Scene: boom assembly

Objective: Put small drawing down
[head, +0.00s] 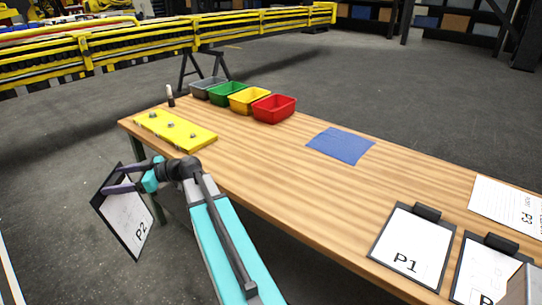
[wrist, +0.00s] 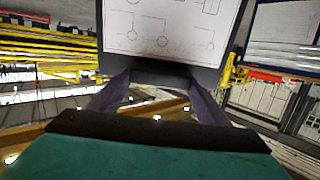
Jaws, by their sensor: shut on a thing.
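The small drawing is a white sheet marked P2 on a dark clipboard (head: 128,218). My gripper (head: 112,180) is shut on the clipboard's edge and holds it tilted, off the left front edge of the wooden table (head: 300,185). In the wrist view the drawing (wrist: 165,28) shows line figures, and its dark lower edge sits between the two purple fingers of my gripper (wrist: 158,84). The clipboard does not touch the table in the head view.
A yellow plate with knobs (head: 176,130) lies at the table's left end. Grey, green, yellow and red bins (head: 274,110) line the back edge. A blue mat (head: 341,145) lies bare. Clipboard P1 (head: 410,250), another clipboard and sheet P3 (head: 508,204) lie at right. The table's middle is clear.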

